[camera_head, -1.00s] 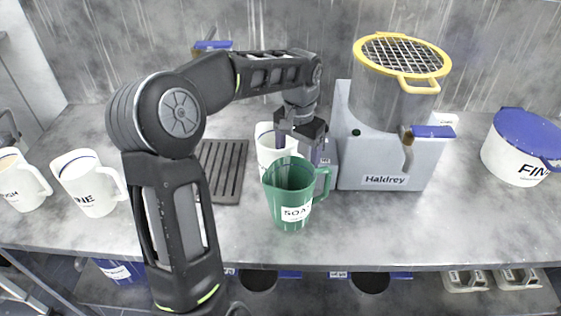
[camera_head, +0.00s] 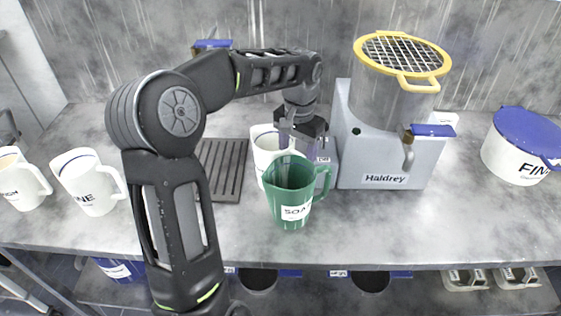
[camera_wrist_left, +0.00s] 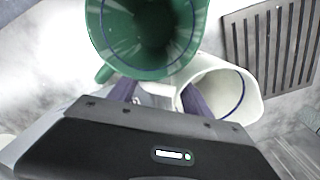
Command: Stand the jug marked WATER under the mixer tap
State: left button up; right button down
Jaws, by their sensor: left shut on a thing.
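My left gripper (camera_head: 297,152) is shut behind the green jug, to the right of a white jug (camera_head: 265,142). In the left wrist view the gripper's purple fingers (camera_wrist_left: 160,96) close on a pale part at the side of the white jug (camera_wrist_left: 236,92), apparently its handle. The white jug's label is hidden, so I cannot read WATER on it. The mixer (camera_head: 385,160), marked Haldrey, stands to the right; its tap (camera_head: 408,150) juts from the front. My right gripper is not in view.
A green jug marked SOAP (camera_head: 290,190) stands close in front of the white jug. A dark slatted rack (camera_head: 228,172) lies left. Two white jugs (camera_head: 88,185) (camera_head: 22,182) stand far left. A blue-lidded pot (camera_head: 515,155) stands far right. The counter before the mixer is clear.

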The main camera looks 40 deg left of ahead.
pick_arm(q)
grip_shut()
jog(key=shift+r, duration=0.15)
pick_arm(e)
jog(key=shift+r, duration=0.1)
